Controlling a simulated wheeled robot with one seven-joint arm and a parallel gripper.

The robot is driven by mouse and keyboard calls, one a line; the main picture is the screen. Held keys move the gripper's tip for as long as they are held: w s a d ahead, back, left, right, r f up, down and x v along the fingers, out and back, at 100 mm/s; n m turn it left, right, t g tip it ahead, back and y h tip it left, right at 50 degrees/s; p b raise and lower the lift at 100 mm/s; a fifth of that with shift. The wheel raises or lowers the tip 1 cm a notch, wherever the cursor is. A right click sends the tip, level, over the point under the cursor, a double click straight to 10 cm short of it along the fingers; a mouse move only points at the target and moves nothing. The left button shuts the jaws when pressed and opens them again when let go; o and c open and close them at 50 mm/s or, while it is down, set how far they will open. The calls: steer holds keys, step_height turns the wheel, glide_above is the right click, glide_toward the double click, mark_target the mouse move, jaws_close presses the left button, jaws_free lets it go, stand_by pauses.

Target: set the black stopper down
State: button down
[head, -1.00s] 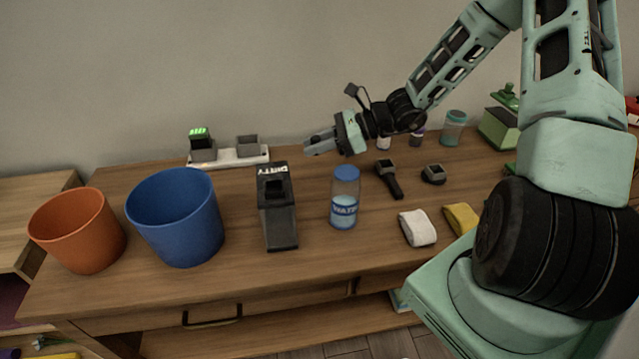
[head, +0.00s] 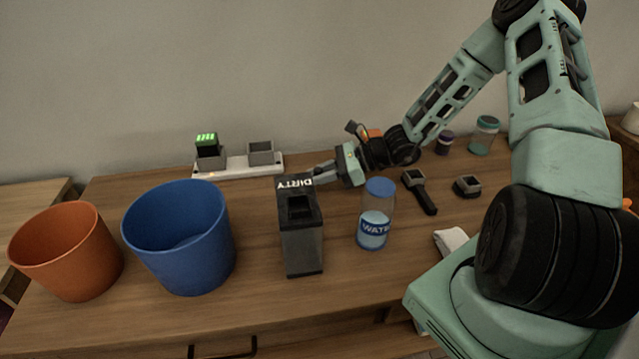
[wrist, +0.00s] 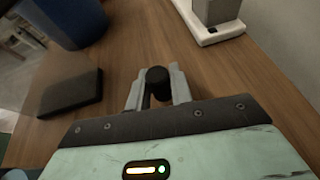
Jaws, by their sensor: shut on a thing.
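My gripper (head: 326,175) is low over the back part of the table, just behind and right of the dark box marked DIRTY. In the wrist view my gripper (wrist: 158,88) is shut on the black stopper (wrist: 157,76), a small dark rounded piece between the two fingers. In the head view I cannot make out the stopper. Wood tabletop lies around and beyond it in the wrist view. I cannot tell whether the stopper touches the table.
The DIRTY box (head: 301,243) stands close to my gripper. A water bottle (head: 375,215) is to its right. A blue bin (head: 180,240) and an orange bin (head: 66,254) stand left. A white charger strip (head: 238,166) lies behind. A handheld scanner (head: 419,192) lies to the right.

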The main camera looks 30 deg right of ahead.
steer(key=shift+f, duration=1.15)
steer(key=shift+f, duration=0.1)
steer(key=c, duration=1.2)
jaws_free()
steer(key=shift+c, duration=0.2)
steer(key=shift+d+r, duration=0.15)
steer(key=shift+r, duration=0.05)
steer(key=v, duration=1.1)
steer(key=shift+s+d, duration=0.25)
